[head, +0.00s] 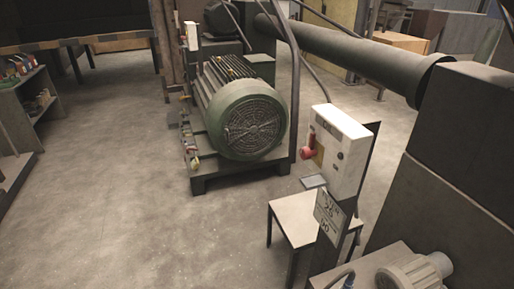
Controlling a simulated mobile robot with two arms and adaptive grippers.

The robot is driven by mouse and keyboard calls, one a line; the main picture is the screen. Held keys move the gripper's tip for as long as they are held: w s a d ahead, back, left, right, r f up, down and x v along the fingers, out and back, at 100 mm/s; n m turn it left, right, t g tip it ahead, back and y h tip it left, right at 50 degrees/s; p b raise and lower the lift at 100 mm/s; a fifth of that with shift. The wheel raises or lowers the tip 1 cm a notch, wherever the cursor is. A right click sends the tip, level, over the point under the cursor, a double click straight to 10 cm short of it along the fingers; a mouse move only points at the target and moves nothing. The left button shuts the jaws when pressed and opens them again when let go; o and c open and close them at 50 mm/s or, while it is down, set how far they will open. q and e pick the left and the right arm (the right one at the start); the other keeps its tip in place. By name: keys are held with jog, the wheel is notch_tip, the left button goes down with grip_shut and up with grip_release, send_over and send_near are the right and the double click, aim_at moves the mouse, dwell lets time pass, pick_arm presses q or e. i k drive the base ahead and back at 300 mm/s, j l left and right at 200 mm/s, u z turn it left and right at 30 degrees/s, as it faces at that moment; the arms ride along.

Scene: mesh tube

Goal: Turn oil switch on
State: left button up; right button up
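A white control box (345,158) stands upright on a dark post right of the middle in the head view. A red knob or handle (306,150) sticks out from its left side, beside a yellowish plate (318,154). I cannot read any label that marks it as the oil switch, nor tell the switch's position. A second, small pale box (191,36) sits at the top near the motor frame. Neither of my grippers is in view.
A large green motor (252,125) stands on a dark base in the middle. A small table (292,218) and a sign plate (329,214) are below the control box. Dark machinery (450,150) fills the right. Shelves (28,108) stand left. The concrete floor (120,210) at lower left is clear.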

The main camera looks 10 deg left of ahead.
aim_at(306, 153)
jog(key=j+z, duration=0.15)
jog(key=z, duration=0.2)
jog(key=i+j+z, duration=0.1)
jog(key=z, duration=0.25)
jog(key=i+j+z, duration=0.1)
jog(key=j+z, duration=0.25)
jog(key=j, duration=0.65)
jog(key=j+z, duration=0.35)
jog(key=j, duration=0.65)
